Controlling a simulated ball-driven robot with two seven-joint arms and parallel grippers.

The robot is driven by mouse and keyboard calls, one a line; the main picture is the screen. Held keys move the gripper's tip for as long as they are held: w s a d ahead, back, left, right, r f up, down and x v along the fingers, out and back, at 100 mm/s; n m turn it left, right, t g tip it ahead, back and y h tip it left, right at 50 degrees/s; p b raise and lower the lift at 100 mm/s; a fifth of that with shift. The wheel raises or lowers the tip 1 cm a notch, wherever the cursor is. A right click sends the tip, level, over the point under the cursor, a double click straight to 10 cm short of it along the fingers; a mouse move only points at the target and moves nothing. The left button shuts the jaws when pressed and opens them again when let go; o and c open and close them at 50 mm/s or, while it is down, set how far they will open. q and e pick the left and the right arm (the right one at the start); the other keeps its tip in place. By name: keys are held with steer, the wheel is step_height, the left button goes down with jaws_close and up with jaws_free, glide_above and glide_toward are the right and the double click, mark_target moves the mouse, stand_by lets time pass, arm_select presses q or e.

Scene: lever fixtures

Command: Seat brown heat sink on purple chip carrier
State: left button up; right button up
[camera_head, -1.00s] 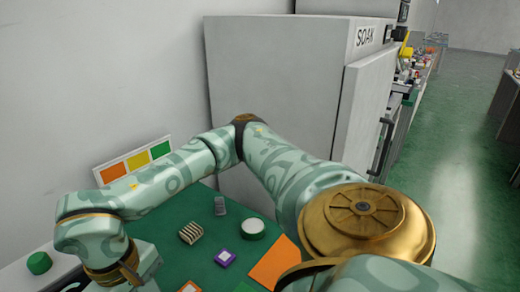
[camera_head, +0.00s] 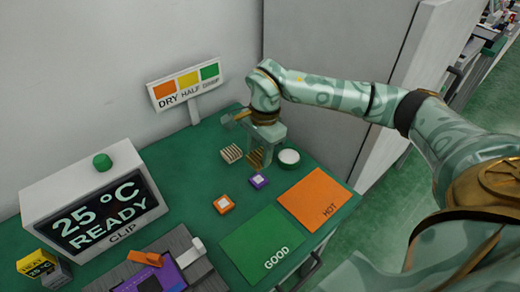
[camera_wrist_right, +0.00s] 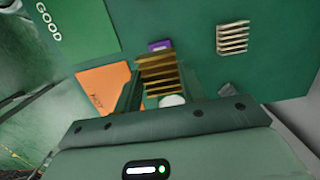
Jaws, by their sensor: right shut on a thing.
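The brown heat sink (camera_head: 256,158), a finned block, is between the fingers of my right gripper (camera_head: 262,156). The right wrist view also shows the heat sink (camera_wrist_right: 158,74), with my right gripper (camera_wrist_right: 157,92) shut on it. The purple chip carrier (camera_head: 259,181) with a pale centre lies on the green table just in front of the heat sink. In the right wrist view, the carrier (camera_wrist_right: 160,45) is partly hidden behind the heat sink. I cannot tell whether the heat sink is clear of the table. My left gripper is not in view.
A beige heat sink (camera_head: 231,153) lies left of the gripper, a round white-topped pot (camera_head: 288,158) right. An orange carrier (camera_head: 223,204), GOOD mat (camera_head: 262,242) and HOT mat (camera_head: 314,198) lie nearer. A clip fixture (camera_head: 165,270) and display box (camera_head: 98,203) are front left.

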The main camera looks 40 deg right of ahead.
steer(key=shift+r+p, duration=0.1)
steer(key=shift+p, duration=0.25)
steer(key=shift+f+b, duration=0.75)
steer(key=shift+f, duration=0.85)
steer(key=shift+r+p, duration=0.1)
steer(key=shift+p, duration=0.2)
steer(key=shift+a+f, duration=0.1)
steer(key=shift+f, duration=0.15)
steer(key=shift+f, duration=0.6)
steer(key=shift+f+b, duration=0.15)
steer(key=shift+b, duration=0.15)
steer(key=shift+f, duration=0.6)
